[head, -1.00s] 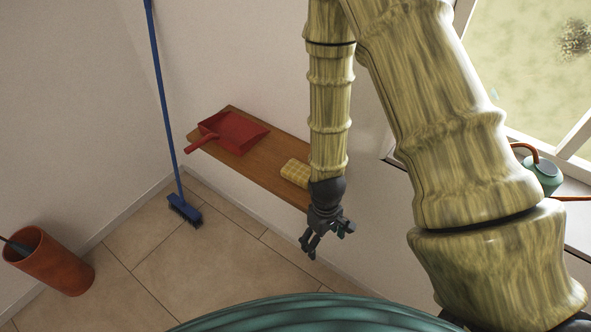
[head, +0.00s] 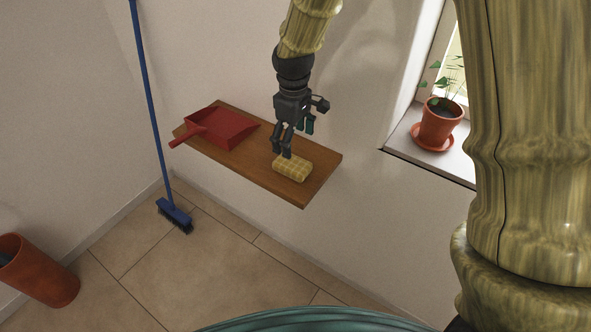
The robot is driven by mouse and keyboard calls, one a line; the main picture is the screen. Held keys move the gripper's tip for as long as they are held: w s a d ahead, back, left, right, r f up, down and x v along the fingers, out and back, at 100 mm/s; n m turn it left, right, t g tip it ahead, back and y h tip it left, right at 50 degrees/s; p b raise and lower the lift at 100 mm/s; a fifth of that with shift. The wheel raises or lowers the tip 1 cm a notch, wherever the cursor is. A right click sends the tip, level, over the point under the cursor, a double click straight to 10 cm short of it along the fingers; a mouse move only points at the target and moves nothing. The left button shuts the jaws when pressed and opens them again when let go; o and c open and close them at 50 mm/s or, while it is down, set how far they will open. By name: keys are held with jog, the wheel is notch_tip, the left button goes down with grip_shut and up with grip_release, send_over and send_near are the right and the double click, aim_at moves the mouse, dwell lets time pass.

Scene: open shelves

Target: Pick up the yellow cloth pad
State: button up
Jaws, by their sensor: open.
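The yellow cloth pad (head: 293,169) has a checked pattern and lies on the wooden shelf (head: 310,193), towards its right end. My gripper (head: 295,140) is dark grey, points downward and is open. Its fingers are just above and behind the pad in the picture, and one fingertip overlaps the pad's upper left edge. I cannot tell whether it touches the pad. Nothing shows between the fingers.
A red dustpan (head: 223,126) lies on the shelf left of the pad. A blue broom (head: 173,212) leans at the corner. A potted plant (head: 438,122) stands on the window sill at right. A terracotta bin (head: 45,275) is at lower left.

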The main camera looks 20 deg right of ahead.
send_over(293, 163)
jog(key=f, duration=0.5)
jog(key=shift+s+p, duration=0.35)
jog(key=shift+p, duration=0.05)
jog(key=shift+w+f+p, duration=0.25)
jog(key=shift+f+p, duration=0.2)
jog(key=shift+f, duration=0.45)
jog(key=shift+w+f+p, duration=0.2)
jog(key=shift+f+p, duration=0.2)
jog(key=shift+f, duration=1.35)
jog(key=c, duration=1.1)
